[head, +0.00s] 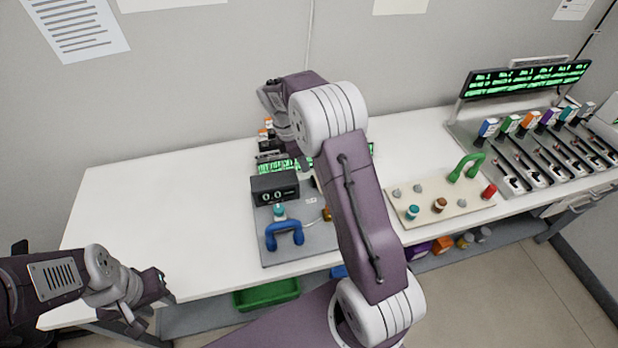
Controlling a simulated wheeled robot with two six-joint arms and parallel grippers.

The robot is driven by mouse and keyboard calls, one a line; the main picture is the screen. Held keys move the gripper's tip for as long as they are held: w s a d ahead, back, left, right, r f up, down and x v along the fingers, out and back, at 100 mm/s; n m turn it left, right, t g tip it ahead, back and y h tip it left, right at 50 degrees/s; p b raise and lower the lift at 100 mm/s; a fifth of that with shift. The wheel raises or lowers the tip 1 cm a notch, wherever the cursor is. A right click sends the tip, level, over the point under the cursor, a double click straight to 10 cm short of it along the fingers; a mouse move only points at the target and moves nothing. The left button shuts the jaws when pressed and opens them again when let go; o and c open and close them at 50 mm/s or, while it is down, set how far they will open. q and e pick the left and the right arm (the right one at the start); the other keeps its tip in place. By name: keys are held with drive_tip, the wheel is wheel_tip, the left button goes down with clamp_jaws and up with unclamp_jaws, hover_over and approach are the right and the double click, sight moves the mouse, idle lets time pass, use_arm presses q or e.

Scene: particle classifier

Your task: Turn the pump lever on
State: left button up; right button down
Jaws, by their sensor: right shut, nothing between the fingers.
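I cannot make out the pump lever for certain; my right arm covers part of the machine in the middle of the table. That machine has a grey base plate (285,250), a black box (275,189) with two round dials, a blue handle (284,235) and a green-lit display (281,166) partly hidden behind my arm. My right gripper (274,105) is above the back of this machine, shut and empty, its fingers partly hidden by its own wrist. My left gripper (143,310) hangs at the table's front left edge, away from the machine; its finger opening is unclear.
A beige board (460,206) with a green handle (466,166) and coloured knobs lies right of my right arm. A rack of several coloured-top levers (530,150) and a wide display (527,79) stand at the far right. The white table's left side (150,215) is clear.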

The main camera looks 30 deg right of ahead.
use_arm(q)
drive_tip(key=shift+s, duration=0.1)
use_arm(e)
drive_tip(key=x, duration=0.9)
drive_tip(key=shift+s+f, duration=0.1)
drive_tip(key=shift+f, duration=0.15)
